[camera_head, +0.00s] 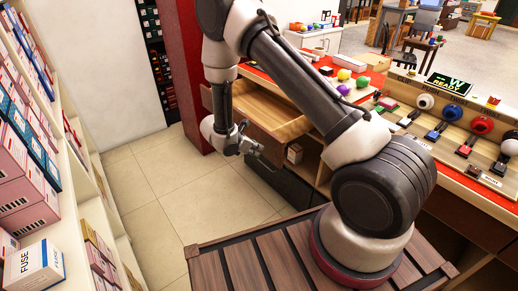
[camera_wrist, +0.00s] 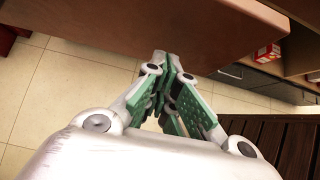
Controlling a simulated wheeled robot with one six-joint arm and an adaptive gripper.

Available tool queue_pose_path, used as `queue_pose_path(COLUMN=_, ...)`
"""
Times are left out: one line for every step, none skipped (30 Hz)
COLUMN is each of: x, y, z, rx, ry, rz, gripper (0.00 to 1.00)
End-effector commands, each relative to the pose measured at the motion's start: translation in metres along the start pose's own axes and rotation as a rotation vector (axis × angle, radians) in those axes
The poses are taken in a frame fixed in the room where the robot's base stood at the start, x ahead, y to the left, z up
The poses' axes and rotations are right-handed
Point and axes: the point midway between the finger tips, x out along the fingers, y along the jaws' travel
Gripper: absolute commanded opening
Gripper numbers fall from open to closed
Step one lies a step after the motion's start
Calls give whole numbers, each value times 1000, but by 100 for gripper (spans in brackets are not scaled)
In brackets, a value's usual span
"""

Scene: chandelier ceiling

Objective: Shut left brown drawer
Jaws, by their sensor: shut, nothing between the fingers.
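The left brown drawer (camera_head: 285,128) stands pulled out from under the red-topped counter, and its wooden inside shows from above. In the wrist view its brown front panel (camera_wrist: 215,22) fills the upper part. My gripper (camera_head: 260,152) is in front of the drawer, low near its front face. In the wrist view my gripper (camera_wrist: 168,62) has its green-padded fingers closed together, pointing at the panel. The tips are at or very near the panel; I cannot tell if they touch. My arm hides part of the drawer's back and the counter.
A small box (camera_head: 294,154) sits in an open compartment below the counter. A shelf of boxes (camera_head: 30,190) lines the left side. Tiled floor (camera_head: 165,195) is clear between shelf and counter. Coloured balls (camera_head: 343,75) and several buttons are on the counter.

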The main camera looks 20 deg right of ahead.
Motion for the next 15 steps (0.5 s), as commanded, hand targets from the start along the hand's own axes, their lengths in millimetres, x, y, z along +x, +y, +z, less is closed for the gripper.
queue_pose_path(x=4, y=0, z=4, rx=1, ry=0, rz=-1, gripper=0)
queue_pose_path(x=6, y=0, z=5, rx=0, ry=0, rz=-1, gripper=0)
queue_pose_path(x=7, y=0, z=7, rx=0, ry=0, rz=-1, gripper=0)
queue_pose_path(x=8, y=0, z=8, rx=0, ry=0, rz=-1, gripper=0)
queue_pose_path(x=9, y=0, z=9, rx=0, ry=0, rz=0, gripper=0)
queue_pose_path(x=10, y=0, z=9, rx=0, ry=0, rz=0, gripper=0)
queue_pose_path(x=10, y=0, z=10, rx=0, ry=0, rz=0, gripper=0)
queue_pose_path(x=10, y=0, z=10, rx=-1, ry=0, rz=0, gripper=0)
queue_pose_path(x=10, y=0, z=10, rx=-1, ry=0, rz=0, gripper=0)
queue_pose_path(x=10, y=0, z=10, rx=-1, ry=0, rz=0, gripper=0)
queue_pose_path(x=10, y=0, z=10, rx=-1, ry=0, rz=0, gripper=0)
queue_pose_path(x=10, y=0, z=10, rx=-1, ry=0, rz=0, gripper=0)
queue_pose_path(x=10, y=0, z=10, rx=-1, ry=0, rz=0, gripper=0)
queue_pose_path(x=10, y=0, z=10, rx=-1, ry=0, rz=0, gripper=0)
queue_pose_path(x=10, y=0, z=10, rx=-1, ry=0, rz=0, gripper=0)
